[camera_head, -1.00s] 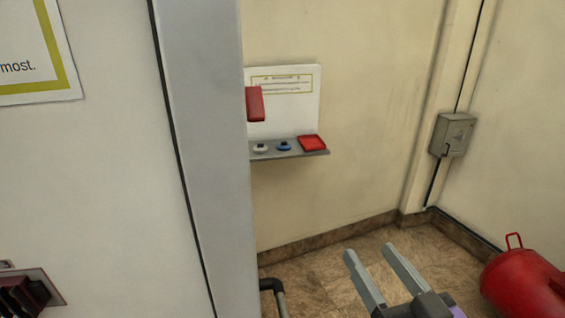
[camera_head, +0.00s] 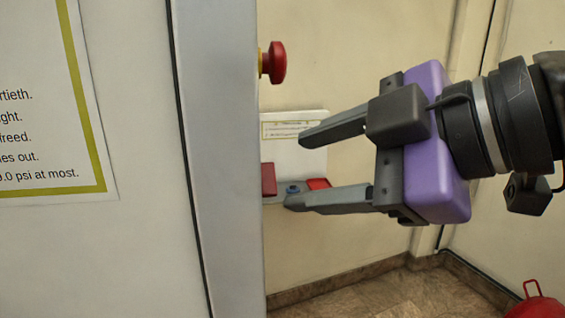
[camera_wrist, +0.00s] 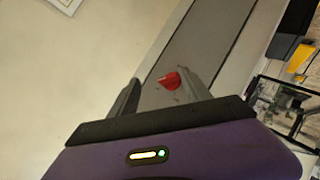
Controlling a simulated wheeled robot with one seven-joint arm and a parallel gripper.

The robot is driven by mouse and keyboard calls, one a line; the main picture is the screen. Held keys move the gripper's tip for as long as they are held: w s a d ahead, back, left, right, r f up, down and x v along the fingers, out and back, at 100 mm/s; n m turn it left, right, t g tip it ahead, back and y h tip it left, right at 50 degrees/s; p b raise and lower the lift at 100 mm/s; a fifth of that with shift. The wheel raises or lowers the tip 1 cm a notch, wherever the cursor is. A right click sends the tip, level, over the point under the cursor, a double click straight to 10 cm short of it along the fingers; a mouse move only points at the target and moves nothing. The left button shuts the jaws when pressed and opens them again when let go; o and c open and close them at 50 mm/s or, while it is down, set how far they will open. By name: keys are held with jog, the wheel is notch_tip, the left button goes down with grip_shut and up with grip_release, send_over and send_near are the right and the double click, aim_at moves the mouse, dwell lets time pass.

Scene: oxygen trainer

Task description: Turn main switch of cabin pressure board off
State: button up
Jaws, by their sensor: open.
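A red mushroom-shaped knob with a yellow base (camera_head: 273,62) sticks out from the side of the grey cabinet edge (camera_head: 222,150) in the head view. My gripper (camera_head: 298,172) is open and empty, pointing left towards that edge, below the knob. In the wrist view a red knob (camera_wrist: 170,79) shows on a grey strip (camera_wrist: 200,50), between or just beyond the fingers of my gripper (camera_wrist: 161,88). I cannot tell whether it is the same knob, or which part is the main switch.
A white sign (camera_head: 50,110) hangs on the cabinet face. A red tank (camera_head: 537,304) stands at the lower right.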

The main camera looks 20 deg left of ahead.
aim_at(265, 180)
jog(key=s+d+r+n+h, duration=0.2)
jog(key=s+r+n+h, duration=0.1)
jog(key=r, duration=0.1)
jog(key=p+x, duration=0.2)
jog(key=x, duration=0.6)
grip_shut()
